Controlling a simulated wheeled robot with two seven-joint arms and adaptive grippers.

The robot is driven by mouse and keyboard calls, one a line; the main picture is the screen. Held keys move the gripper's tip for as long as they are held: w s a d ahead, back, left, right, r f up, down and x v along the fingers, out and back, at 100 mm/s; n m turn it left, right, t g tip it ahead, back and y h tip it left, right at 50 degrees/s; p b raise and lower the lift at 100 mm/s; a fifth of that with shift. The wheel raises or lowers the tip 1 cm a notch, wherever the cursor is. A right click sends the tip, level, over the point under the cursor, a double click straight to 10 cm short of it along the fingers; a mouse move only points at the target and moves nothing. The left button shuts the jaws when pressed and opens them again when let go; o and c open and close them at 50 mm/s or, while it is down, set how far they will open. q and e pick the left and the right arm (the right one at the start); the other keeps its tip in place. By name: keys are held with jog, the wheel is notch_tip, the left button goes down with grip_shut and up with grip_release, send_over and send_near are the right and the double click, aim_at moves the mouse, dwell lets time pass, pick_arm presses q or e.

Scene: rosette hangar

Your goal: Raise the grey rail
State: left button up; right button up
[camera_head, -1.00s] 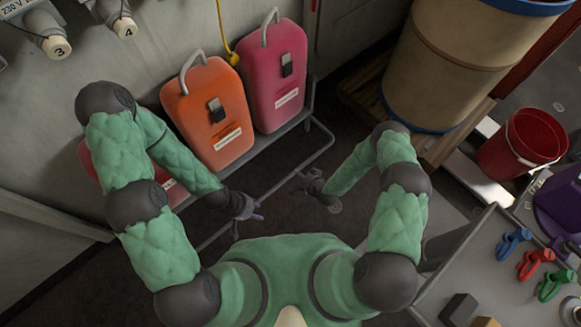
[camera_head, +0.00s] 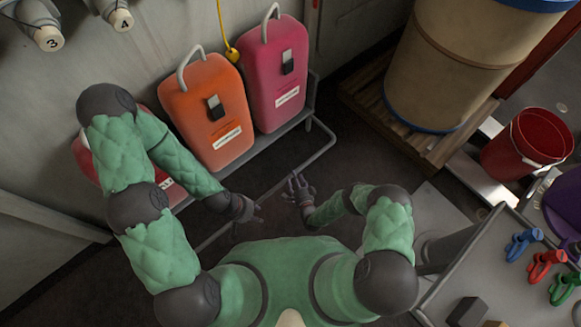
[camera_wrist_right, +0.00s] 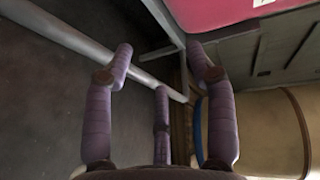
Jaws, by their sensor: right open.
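The grey rail (camera_head: 268,190) is a thin tube looping out low in front of the case stand, running from upper right to lower left. It also crosses the upper left of the right wrist view (camera_wrist_right: 68,38). My right gripper (camera_head: 293,181) is beside the rail's right part; in its wrist view its purple fingers (camera_wrist_right: 160,85) are spread and empty, with the rail passing beyond them. My left gripper (camera_head: 260,208) is near the rail's middle, with its fingers apart; whether it touches the rail cannot be told. My left forearm hides part of the stand.
An orange case (camera_head: 207,110) and a pink case (camera_head: 275,75) stand behind the rail; another reddish case is partly hidden by my left arm. A drum (camera_head: 450,65) on a pallet, a red bucket (camera_head: 525,145) and a grey table (camera_head: 455,275) are at the right.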

pick_arm(q)
notch_tip(320, 180, down, 3)
jog(key=shift+r+b, duration=0.1)
jog(key=shift+b, duration=1.1)
pick_arm(e)
jog(key=x, duration=0.8)
jog(key=shift+s, duration=0.1)
grip_shut()
pick_arm(q)
grip_shut()
